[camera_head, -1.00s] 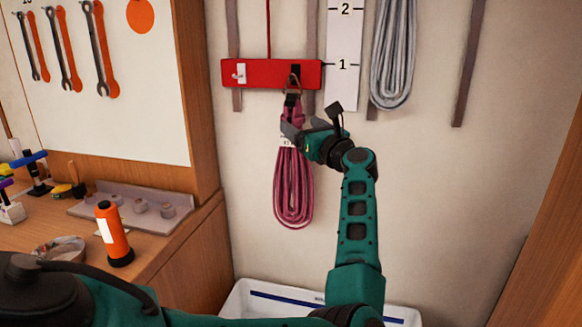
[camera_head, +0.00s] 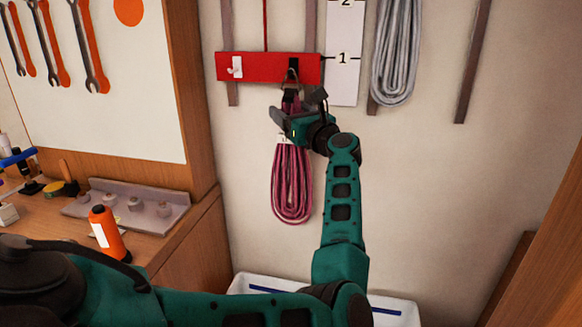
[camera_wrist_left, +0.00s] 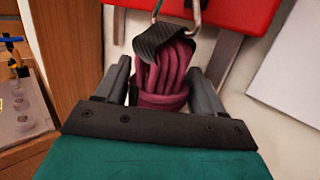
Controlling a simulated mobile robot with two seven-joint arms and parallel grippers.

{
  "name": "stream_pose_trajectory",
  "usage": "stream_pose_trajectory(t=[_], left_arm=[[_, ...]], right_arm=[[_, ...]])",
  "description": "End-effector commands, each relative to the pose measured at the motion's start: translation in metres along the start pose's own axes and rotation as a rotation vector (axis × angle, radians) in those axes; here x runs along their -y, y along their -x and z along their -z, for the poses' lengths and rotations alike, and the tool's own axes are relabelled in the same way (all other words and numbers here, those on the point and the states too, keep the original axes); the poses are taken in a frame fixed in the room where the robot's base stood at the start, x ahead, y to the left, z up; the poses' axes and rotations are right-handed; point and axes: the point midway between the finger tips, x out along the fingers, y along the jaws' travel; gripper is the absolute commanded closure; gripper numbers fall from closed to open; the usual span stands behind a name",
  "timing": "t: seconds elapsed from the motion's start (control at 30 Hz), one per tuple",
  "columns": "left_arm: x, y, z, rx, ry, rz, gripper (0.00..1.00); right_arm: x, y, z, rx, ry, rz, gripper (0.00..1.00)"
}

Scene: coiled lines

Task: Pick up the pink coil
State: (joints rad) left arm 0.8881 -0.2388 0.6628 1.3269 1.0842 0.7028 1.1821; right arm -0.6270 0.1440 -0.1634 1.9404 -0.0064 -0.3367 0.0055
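The pink coil (camera_head: 292,185) hangs in a long loop against the wall. A black strap (camera_wrist_left: 168,40) around its top hangs from a metal hook (camera_head: 291,78) under the red board (camera_head: 262,68). My left gripper (camera_head: 284,122) is at the upper part of the coil, just below the strap. In the left wrist view, its two grey fingers (camera_wrist_left: 160,82) stand on either side of the bundled pink strands (camera_wrist_left: 165,72). They look open, with narrow gaps to the strands; contact is hard to tell. My right gripper is not in view.
A grey coil (camera_head: 396,55) hangs to the right, beside a white numbered strip (camera_head: 344,60). A white bin (camera_head: 400,312) stands below. On the left, a wooden workbench holds an orange bottle (camera_head: 107,235) and a grey holder (camera_head: 150,212). Wrenches (camera_head: 88,45) hang above.

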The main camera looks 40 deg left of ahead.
Motion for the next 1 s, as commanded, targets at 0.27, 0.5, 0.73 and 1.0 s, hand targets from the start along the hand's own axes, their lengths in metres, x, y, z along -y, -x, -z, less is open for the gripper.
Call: stream_pose_trajectory(t=[0.27, 0.5, 0.73, 1.0], left_arm=[[-0.0001, 0.0000, 0.0003, -0.001, 0.000, 0.000, 0.77], [-0.0001, 0.0000, 0.0003, -0.001, 0.000, 0.000, 1.00], [-0.0002, -0.0004, -0.0025, 0.004, 0.002, -0.001, 1.00], [0.0005, -0.0004, -0.0061, 0.004, 0.003, -0.001, 1.00]], right_arm=[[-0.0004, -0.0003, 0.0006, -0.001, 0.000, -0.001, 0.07], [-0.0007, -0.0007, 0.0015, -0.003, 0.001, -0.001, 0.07], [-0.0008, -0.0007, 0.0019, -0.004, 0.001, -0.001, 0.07], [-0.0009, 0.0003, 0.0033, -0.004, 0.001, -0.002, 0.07]])
